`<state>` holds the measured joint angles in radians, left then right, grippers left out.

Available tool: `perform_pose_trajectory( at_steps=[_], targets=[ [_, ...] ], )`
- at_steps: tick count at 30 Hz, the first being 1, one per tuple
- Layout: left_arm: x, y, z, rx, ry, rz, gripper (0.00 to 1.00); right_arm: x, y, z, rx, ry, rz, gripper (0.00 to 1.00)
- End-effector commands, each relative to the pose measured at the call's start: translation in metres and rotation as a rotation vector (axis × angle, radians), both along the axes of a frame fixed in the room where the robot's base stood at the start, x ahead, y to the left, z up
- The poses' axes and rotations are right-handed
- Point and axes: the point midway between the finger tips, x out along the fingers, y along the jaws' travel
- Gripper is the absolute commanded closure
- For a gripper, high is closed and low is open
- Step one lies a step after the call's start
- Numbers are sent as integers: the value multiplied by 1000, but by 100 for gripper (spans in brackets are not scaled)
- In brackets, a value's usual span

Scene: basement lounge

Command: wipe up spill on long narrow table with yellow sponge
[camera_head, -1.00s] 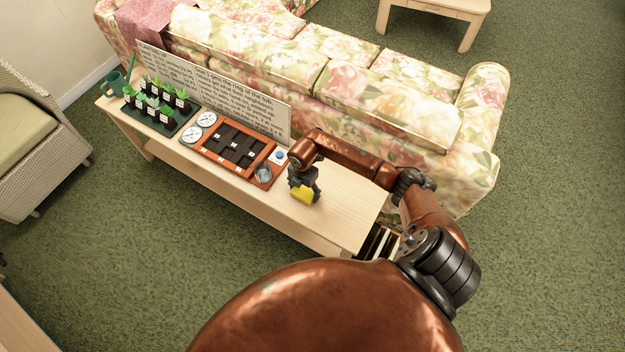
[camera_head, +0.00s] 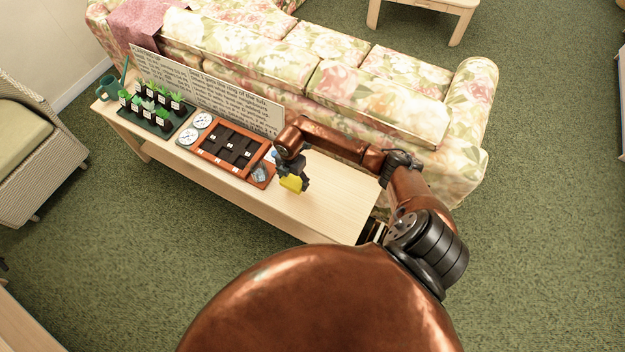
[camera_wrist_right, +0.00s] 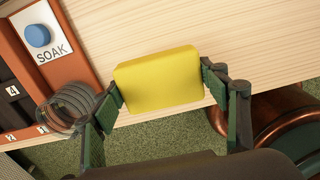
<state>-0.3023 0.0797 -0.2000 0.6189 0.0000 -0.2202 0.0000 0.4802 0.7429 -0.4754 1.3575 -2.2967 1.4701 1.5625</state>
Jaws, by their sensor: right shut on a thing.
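The yellow sponge (camera_head: 291,184) is in my right gripper (camera_head: 292,176), over the long narrow table (camera_head: 335,200). In the right wrist view the sponge (camera_wrist_right: 158,79) sits between the two fingertips of my right gripper (camera_wrist_right: 160,84), which is shut on it. The pale wood of the table (camera_wrist_right: 230,35) shows behind and beside the sponge. I cannot tell whether the sponge touches the tabletop. No spill can be made out on the visible wood. My left gripper is not in view.
Left of the sponge stands an orange-brown tray (camera_head: 203,145) with dark compartments, a blue "SOAK" button (camera_wrist_right: 38,35) and a coiled clear item (camera_wrist_right: 70,106). Plant pots (camera_head: 150,108) and a text board (camera_head: 210,88) stand farther left. A floral sofa (camera_head: 385,100) runs behind. The table's right part is bare.

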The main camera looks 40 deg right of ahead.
Motion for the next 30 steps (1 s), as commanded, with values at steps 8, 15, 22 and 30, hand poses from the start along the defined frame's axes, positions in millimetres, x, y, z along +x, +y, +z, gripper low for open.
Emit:
perform_pose_trajectory(
  at_steps=[8, 15, 22, 30],
  targets=[
    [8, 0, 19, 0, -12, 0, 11, -1, -2, 23, -1, -1, -4, 55],
    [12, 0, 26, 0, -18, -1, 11, -2, -2, 31, 0, 1, -4, 55],
    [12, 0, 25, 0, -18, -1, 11, -2, -2, 30, 0, 1, -4, 55],
    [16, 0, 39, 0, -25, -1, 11, -1, -2, 48, 0, -2, -4, 55]
  ],
)
